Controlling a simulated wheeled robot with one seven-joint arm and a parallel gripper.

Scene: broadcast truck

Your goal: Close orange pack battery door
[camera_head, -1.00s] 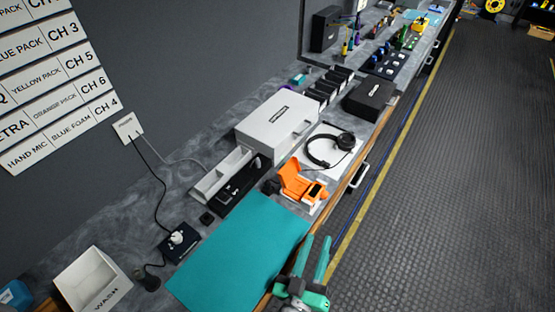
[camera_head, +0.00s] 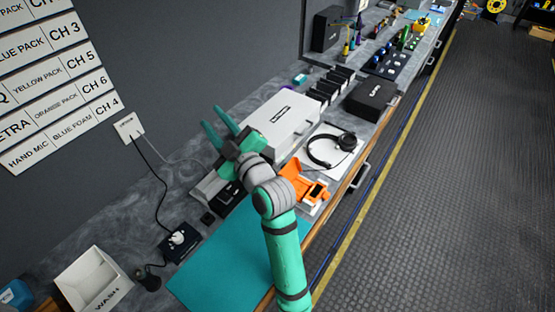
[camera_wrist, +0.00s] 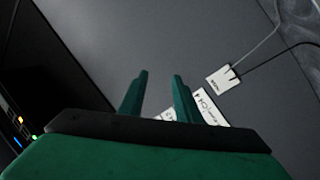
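The orange pack (camera_head: 297,181) lies on a white sheet near the front edge of the counter, beside the headphones. An orange flap stands up at its left side, and a small dark screen (camera_head: 315,191) shows on its right part. My arm partly hides the pack's lower left. My gripper (camera_head: 221,119) is raised above the counter, to the left of the pack and near the white case. Its two green fingers are apart and empty. In the wrist view my gripper (camera_wrist: 160,85) is open and faces the grey wall, with the pack out of view.
A white case (camera_head: 283,119) stands behind the pack, and black headphones (camera_head: 332,148) lie to its right. A teal mat (camera_head: 215,262) covers the counter's near part. A white bin (camera_head: 92,281) stands at lower left. A wall plate (camera_head: 129,127) has cables running from it.

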